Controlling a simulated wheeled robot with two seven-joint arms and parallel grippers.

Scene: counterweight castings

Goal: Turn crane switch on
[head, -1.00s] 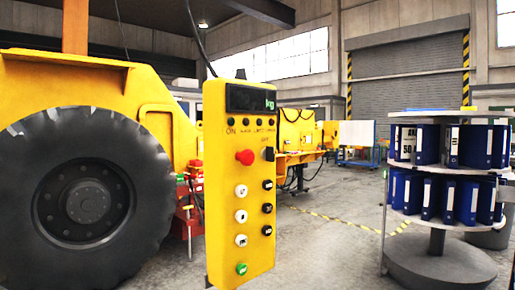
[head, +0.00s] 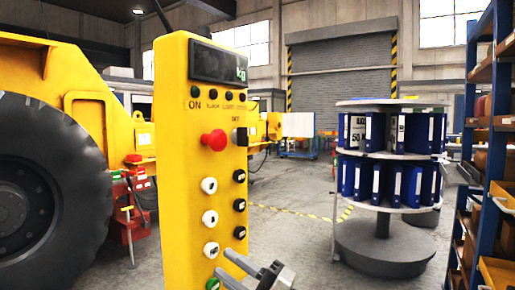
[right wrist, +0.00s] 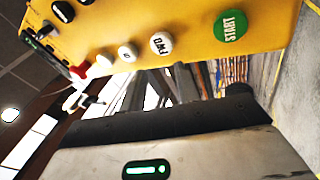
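The yellow crane control box (head: 174,160) stands upright close in front of me, left of centre in the head view. A black switch (head: 240,137) sits at its right, beside the red mushroom button (head: 214,140); its exact setting is too small to tell. White and black buttons run down below, with a green button (head: 212,284) at the bottom, which reads START in the right wrist view (right wrist: 231,31). My right gripper (head: 251,258) is at the box's lower right, below the switch, fingers apart and empty. My left gripper is out of view.
A round rack (head: 385,228) of blue binders stands to the right, with blue shelving (head: 488,120) at the far right. A yellow vehicle with a large black tyre (head: 40,200) is at the left. Open floor lies between the box and rack.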

